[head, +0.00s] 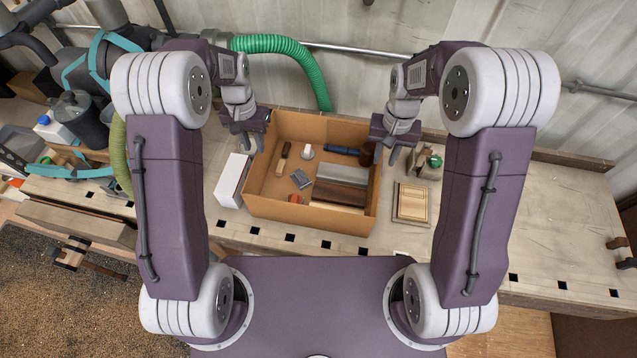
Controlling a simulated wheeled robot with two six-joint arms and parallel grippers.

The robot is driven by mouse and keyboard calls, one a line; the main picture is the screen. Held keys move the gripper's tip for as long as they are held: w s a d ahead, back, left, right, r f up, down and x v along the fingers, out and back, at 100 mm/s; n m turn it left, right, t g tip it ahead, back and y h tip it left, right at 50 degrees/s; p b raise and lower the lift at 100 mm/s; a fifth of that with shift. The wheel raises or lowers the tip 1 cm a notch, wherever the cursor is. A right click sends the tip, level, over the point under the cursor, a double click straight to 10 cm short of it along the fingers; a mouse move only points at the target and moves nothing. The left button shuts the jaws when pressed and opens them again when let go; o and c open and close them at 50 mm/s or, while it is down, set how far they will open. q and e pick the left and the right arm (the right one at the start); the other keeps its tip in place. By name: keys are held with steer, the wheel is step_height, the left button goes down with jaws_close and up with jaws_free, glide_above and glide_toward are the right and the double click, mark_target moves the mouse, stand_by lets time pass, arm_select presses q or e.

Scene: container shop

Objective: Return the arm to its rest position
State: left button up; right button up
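Both my arms are raised and bent over the workbench. My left gripper (252,143) hangs at the upper left corner of an open cardboard box (257,212), fingers pointing down. Its fingers look apart, with nothing seen between them. My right gripper (387,154) hangs at the box's upper right side, fingers pointing down. Its fingers also look apart, with nothing seen between them. From this view I cannot tell how high either gripper is above the box rim.
The box holds several small items and flat boards. A white box (232,181) stands left of it. A framed wooden piece (411,204) and a green-topped item (434,161) lie to the right. The bench's right part (560,215) is mostly clear. A green hose (290,50) hangs behind.

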stand_by(0.3)
